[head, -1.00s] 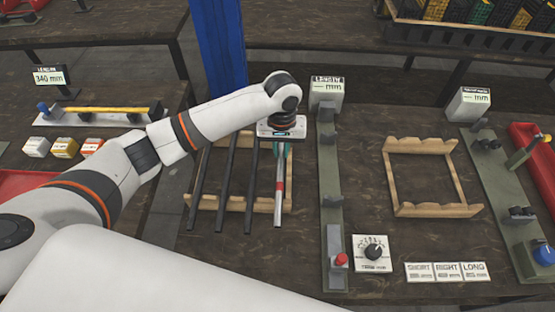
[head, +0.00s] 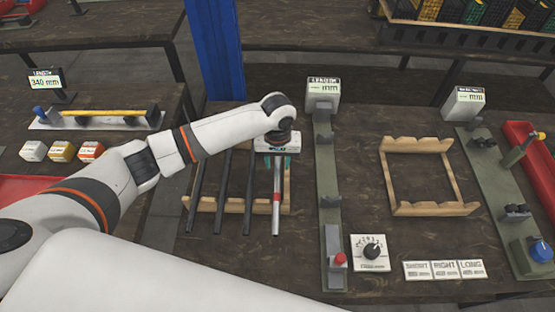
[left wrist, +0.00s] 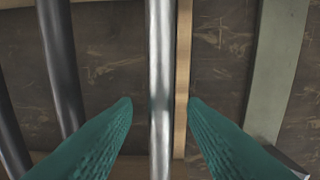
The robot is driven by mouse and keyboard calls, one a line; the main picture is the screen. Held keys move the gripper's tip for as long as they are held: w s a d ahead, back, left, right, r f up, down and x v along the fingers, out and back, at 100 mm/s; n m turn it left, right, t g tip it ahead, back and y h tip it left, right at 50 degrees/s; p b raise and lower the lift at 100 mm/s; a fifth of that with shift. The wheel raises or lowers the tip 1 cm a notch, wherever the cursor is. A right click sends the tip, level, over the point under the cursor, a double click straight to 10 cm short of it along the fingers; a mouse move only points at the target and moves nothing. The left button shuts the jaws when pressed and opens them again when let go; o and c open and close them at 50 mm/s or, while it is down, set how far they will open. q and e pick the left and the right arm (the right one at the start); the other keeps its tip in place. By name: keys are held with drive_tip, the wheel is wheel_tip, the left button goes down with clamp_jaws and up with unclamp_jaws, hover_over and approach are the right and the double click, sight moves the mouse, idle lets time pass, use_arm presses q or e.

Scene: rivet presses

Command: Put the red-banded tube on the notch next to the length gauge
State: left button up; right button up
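The red-banded tube (head: 276,215) is silver with a red ring near its front end. It lies front to back on the left wooden rack (head: 287,190), right of several dark tubes (head: 223,195). My left gripper (head: 277,162) is over the tube's far part. In the left wrist view, the two teal fingers (left wrist: 160,105) are apart, one on each side of the silver tube (left wrist: 160,60), with gaps between. The length gauge (head: 330,170) is a long green fixture with a "mm" display, just right of this rack. My right gripper is not in view.
An empty notched wooden rack (head: 388,180) lies right of the length gauge. A dial box (head: 371,253) and white label tiles (head: 445,270) lie in front. Another green gauge (head: 490,180) and a red tray (head: 530,140) stand at the right. Bare bench lies between.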

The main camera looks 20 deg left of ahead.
sight(277, 165)
use_arm(q)
drive_tip(key=shift+r, duration=0.1)
drive_tip(key=shift+r, duration=0.4)
wheel_tip(277, 165, up, 11)
drive_tip(key=shift+s, duration=0.1)
idle(0.6)
